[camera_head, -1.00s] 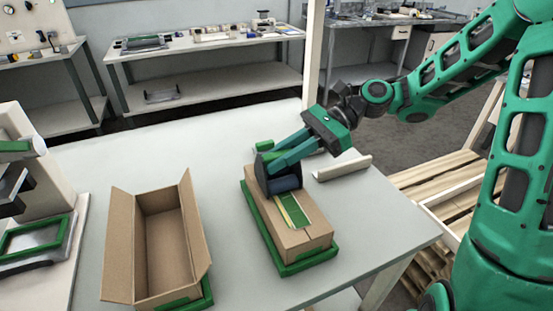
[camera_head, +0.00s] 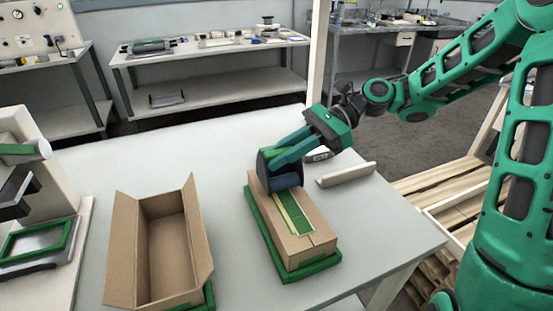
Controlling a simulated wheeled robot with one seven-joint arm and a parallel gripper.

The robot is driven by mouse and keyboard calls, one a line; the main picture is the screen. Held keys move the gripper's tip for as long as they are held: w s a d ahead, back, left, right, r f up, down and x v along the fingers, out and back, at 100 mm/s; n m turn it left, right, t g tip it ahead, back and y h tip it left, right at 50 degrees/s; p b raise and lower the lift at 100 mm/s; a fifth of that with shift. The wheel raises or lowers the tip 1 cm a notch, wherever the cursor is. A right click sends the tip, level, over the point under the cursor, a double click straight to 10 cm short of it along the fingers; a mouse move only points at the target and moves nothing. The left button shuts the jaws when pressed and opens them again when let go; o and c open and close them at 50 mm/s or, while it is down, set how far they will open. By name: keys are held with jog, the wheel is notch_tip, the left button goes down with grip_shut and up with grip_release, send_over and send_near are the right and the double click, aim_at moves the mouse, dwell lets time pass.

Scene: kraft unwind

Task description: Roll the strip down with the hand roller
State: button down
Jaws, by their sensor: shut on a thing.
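A closed kraft box (camera_head: 318,240) lies in a green-rimmed cradle (camera_head: 300,272) on the table. A green and pale yellow strip (camera_head: 293,213) runs along its top toward the near end. My gripper (camera_head: 278,164) is shut on the hand roller (camera_head: 286,181), a dark blue cylinder at the far part of the box top, over the strip's far end. The fingers hide most of the roller's holder. Whether the roller presses on the strip cannot be told. The strip's near part is uncovered and looks flat.
An open, empty kraft box (camera_head: 165,250) stands to the left. A pale angled bar (camera_head: 347,174) lies right of the cradle, with a small grey item (camera_head: 318,155) behind my gripper. A machine with a green-framed plate (camera_head: 38,240) stands far left. The table between is clear.

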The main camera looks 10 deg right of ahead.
jog(key=shift+r, duration=2.85)
